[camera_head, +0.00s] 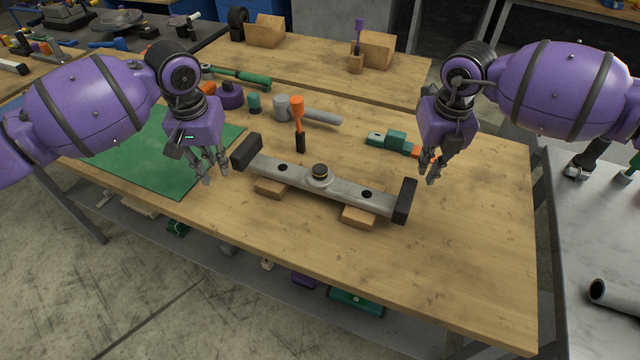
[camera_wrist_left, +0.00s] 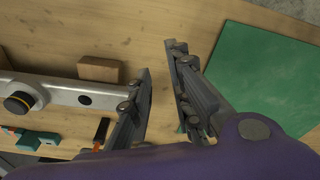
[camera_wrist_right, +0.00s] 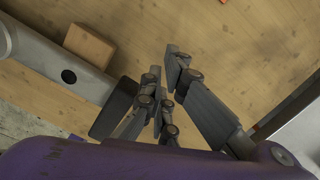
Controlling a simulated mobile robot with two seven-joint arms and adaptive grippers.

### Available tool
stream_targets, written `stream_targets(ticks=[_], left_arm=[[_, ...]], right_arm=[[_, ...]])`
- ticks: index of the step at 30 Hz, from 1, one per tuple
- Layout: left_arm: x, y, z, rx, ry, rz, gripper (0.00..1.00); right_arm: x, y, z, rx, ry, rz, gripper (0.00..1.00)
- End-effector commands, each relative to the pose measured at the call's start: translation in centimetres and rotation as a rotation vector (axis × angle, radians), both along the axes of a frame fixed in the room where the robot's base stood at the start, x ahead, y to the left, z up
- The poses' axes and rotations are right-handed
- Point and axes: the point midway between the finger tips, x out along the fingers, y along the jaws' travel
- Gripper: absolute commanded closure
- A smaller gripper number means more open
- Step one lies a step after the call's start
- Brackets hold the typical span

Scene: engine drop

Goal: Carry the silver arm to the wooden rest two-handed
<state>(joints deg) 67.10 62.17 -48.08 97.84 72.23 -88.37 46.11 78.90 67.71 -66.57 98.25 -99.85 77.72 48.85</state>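The silver arm (camera_head: 340,189) is a long grey bar with a dark-capped hub in its middle and black end pieces (camera_head: 247,152) (camera_head: 404,200). It rests across two small wooden blocks (camera_head: 270,187) (camera_head: 359,217). My left gripper (camera_head: 212,176) hangs just left of the left end piece, open and empty. In the left wrist view its fingers (camera_wrist_left: 160,60) are apart, with the silver arm (camera_wrist_left: 62,90) to their left. My right gripper (camera_head: 431,178) hangs near the right end piece, apart from it.
A green mat (camera_head: 150,150) lies left. Behind the silver arm are an orange-handled tool (camera_head: 298,115), a grey mallet (camera_head: 305,110) and a green-orange tool (camera_head: 395,142). Wooden blocks (camera_head: 375,48) (camera_head: 266,29) stand on the back table. The front right bench top is clear.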

Motion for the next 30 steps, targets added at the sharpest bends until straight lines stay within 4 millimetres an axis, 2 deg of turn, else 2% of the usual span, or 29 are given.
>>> stream_targets(ticks=[1,5,6,17,20,30], left_arm=[[0.0,0.1,0.0,0.001,0.001,0.001,0.81],[0.0,0.1,-0.1,0.002,0.001,0.002,0.81],[0.0,0.1,-0.1,0.002,0.001,0.002,0.81],[0.0,0.2,0.4,0.003,0.000,0.003,0.81],[-0.2,0.1,1.8,0.002,-0.001,0.002,0.81],[-0.9,0.1,8.8,0.002,-0.003,0.003,0.81]], right_arm=[[0.0,-0.1,0.0,-0.001,0.001,-0.001,1.00],[0.0,-0.1,-0.1,-0.002,0.001,-0.001,0.83],[0.0,-0.1,-0.1,-0.003,0.001,-0.001,0.81],[0.0,-0.2,-0.1,-0.004,0.002,-0.001,0.81],[0.0,-0.2,-0.1,-0.004,0.002,-0.001,0.81],[0.0,-0.2,-0.1,-0.004,0.001,-0.001,0.81]])
